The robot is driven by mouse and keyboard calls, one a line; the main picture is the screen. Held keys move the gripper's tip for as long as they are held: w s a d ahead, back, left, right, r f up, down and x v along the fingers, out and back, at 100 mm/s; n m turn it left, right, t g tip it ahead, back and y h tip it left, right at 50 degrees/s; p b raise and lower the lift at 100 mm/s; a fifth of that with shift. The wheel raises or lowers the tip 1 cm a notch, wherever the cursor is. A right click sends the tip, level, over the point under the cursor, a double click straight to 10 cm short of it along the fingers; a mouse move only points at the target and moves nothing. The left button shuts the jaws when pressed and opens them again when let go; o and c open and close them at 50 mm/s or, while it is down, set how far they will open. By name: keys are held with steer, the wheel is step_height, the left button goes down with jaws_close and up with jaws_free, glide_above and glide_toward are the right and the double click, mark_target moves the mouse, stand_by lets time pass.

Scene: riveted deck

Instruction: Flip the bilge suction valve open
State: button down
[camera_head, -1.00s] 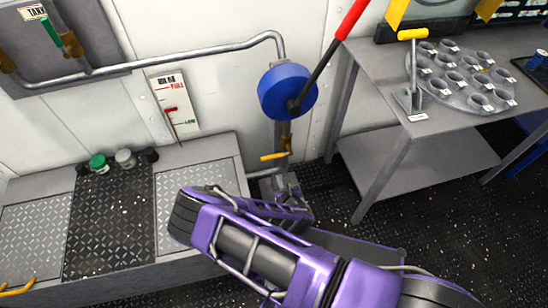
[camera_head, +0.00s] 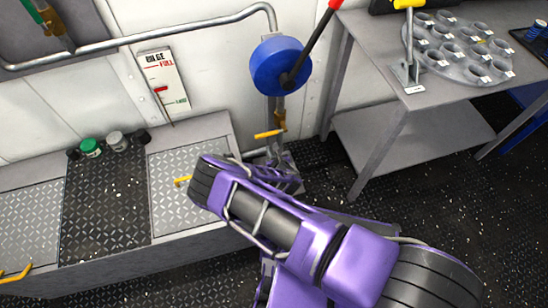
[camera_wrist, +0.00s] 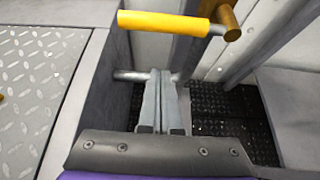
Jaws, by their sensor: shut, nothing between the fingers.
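The bilge suction valve has a yellow lever handle (camera_head: 268,134) and a brass body (camera_head: 281,120) on the pipe below the blue pump drum. The handle sticks out level to the left of the pipe. In the wrist view the yellow handle (camera_wrist: 168,22) crosses the top, with the brass part (camera_wrist: 229,18) at its right. My gripper (camera_wrist: 158,74) is shut and empty, its fingertips below the handle in the wrist picture, with a visible gap. In the head view my purple arm hides most of my gripper.
The blue pump drum (camera_head: 278,66) with its red-tipped lever is above the valve. A grey bench (camera_head: 372,72) stands right. Left is a raised plated platform (camera_head: 187,212) with a small yellow handle (camera_head: 182,180). A bilge gauge (camera_head: 161,86) hangs on the wall.

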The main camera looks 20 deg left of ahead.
mark_target(270, 134)
steer(key=shift+w+a+r, duration=0.25)
steer(key=shift+w+r, duration=0.2)
steer(key=shift+r, duration=0.35)
steer(key=shift+w+a+r, duration=0.25)
steer(key=shift+w+r, duration=0.15)
steer(key=shift+r, duration=0.4)
steer(key=shift+r+m+y, duration=0.25)
steer(key=shift+m+y, duration=0.05)
steer(key=shift+m, duration=0.1)
steer(key=shift+r+g+y+p, duration=0.15)
steer(key=shift+g+y+p, duration=0.15)
steer(key=shift+g+p, duration=0.1)
